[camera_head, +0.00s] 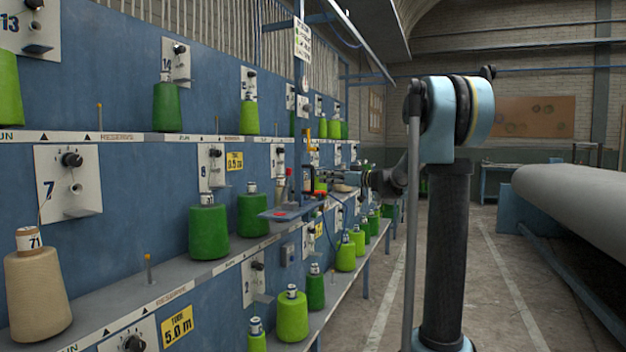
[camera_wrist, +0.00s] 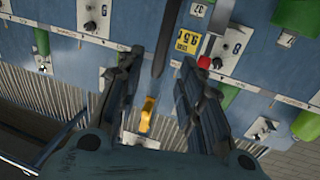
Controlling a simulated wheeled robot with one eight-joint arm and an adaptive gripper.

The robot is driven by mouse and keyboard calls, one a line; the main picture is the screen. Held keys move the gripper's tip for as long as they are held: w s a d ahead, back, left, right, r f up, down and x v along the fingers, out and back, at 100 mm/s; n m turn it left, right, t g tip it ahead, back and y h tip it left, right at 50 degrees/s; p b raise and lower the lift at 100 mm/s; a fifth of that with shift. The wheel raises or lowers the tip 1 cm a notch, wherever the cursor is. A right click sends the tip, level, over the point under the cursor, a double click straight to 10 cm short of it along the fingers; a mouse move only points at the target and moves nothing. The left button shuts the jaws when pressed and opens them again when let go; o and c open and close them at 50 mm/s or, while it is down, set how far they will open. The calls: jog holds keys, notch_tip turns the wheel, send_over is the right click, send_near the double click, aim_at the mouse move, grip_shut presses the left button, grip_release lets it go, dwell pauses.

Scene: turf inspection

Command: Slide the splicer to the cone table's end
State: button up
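What looks like the splicer (camera_head: 304,190) is a blue upright carriage with small red and yellow parts and a grey tray (camera_head: 285,213), in front of the blue creel wall in the head view. Its exact outline is hard to tell. My gripper (camera_head: 328,178) is small in that view and reaches left to it. In the wrist view my gripper (camera_wrist: 160,85) has its two dark fingers well apart. A dark bar (camera_wrist: 165,38) and a yellow part (camera_wrist: 148,113) show in the gap between them, and a red knob (camera_wrist: 204,62) is beside the right finger. Contact cannot be told.
Shelves (camera_head: 220,265) with green cones (camera_head: 208,230) and a beige cone (camera_head: 38,290) run along the blue wall (camera_head: 120,180). An overhead rail (camera_head: 365,45) runs above. A large grey roll (camera_head: 575,205) lies at the right. The floor aisle (camera_head: 500,280) is clear.

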send_over(312, 189)
jog(key=w, duration=0.1)
dwell(0.5)
grip_shut()
